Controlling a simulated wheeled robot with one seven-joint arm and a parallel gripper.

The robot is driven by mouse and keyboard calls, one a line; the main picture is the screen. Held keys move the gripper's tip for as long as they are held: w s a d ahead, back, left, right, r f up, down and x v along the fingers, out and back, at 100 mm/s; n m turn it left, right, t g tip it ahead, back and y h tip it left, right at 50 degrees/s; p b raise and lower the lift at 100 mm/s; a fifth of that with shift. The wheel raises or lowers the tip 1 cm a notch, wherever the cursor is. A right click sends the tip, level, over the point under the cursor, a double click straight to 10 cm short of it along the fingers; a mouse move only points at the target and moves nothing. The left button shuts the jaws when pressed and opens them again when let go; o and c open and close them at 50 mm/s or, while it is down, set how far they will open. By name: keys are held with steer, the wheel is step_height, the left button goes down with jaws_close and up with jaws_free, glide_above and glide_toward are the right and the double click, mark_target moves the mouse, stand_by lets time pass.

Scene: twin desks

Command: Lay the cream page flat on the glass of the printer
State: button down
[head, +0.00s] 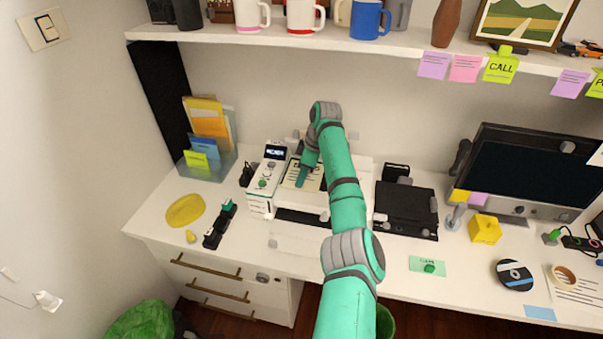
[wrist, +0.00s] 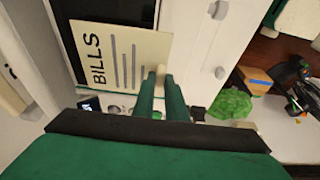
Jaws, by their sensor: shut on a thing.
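The cream page (head: 289,178) shows over the left part of the white printer (head: 262,200), partly hidden by my arm. In the wrist view the cream page (wrist: 125,55) has the word BILLS and several grey lines. My gripper (wrist: 161,80) is shut on the page near its lower right corner in that view. In the head view my gripper (head: 302,180) is over the printer. A dark surface, perhaps the glass, shows past the page's far edge. I cannot tell whether the page touches the glass.
A black device (head: 406,208) stands right of the printer, with a monitor (head: 520,170) farther right. A file holder (head: 208,145) and a yellow dish (head: 185,210) are on the left. A shelf with mugs (head: 305,15) hangs above.

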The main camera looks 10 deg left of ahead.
steer(key=shift+f, duration=0.3)
steer(key=shift+f, duration=0.5)
stand_by(0.8)
steer(key=c, duration=1.7)
jaws_free()
steer(key=shift+v, duration=1.5)
steer(key=shift+r, duration=0.1)
steer(key=shift+r, duration=2.9)
